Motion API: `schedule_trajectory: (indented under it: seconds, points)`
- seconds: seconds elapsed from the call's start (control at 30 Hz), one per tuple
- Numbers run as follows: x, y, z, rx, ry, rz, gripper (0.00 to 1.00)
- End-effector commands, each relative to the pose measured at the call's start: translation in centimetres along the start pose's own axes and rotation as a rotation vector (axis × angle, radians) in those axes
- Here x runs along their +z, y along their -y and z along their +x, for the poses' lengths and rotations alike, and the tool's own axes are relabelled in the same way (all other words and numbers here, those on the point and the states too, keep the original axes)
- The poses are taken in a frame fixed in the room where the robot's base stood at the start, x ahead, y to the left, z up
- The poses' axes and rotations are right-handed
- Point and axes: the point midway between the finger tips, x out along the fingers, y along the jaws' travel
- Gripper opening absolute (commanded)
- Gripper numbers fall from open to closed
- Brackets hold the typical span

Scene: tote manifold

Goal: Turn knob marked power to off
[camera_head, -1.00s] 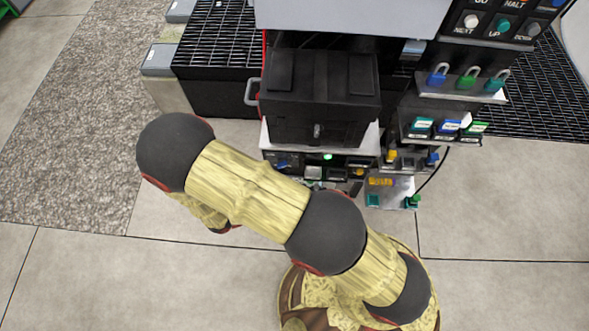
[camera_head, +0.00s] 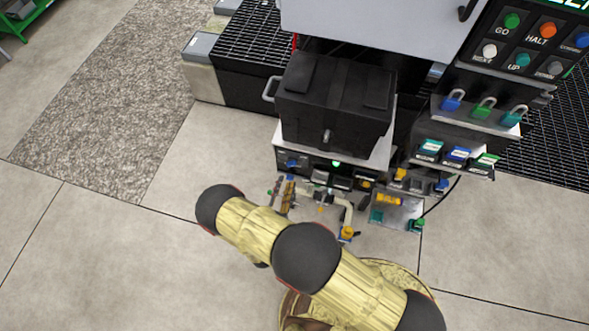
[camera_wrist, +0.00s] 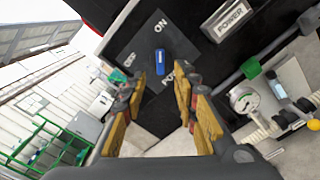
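The blue power knob (camera_wrist: 160,62) sits on a dark plate in the wrist view. ON is printed above it in the picture and OFF to its left. A label below is partly hidden and starts with PO. The knob's long axis is near vertical in this view, toward ON. My gripper (camera_wrist: 165,90) is open and empty, with a yellow finger on each side below the knob. The knob looks clear of both fingers. In the head view the blue knob (camera_head: 291,162) is on the low panel under the black box, with yellow finger parts just below it.
A grey block marked POWER (camera_wrist: 230,19) is beside the knob plate. A gauge (camera_wrist: 244,99), a green fitting (camera_wrist: 251,68) and pipes are at the right. In the head view, the black box (camera_head: 335,105) overhangs the panel and padlocks (camera_head: 484,108) hang at the right.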

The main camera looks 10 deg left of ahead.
Motion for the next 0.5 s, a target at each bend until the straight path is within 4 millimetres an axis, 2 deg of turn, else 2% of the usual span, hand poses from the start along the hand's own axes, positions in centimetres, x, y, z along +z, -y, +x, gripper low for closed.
schedule_trajectory:
  seconds: [0.17,0.5]
  points:
    - [0.0,0.1,1.3,-0.004,0.003,0.019,0.3]
    - [0.1,0.2,6.2,-0.006,0.003,0.017,0.3]
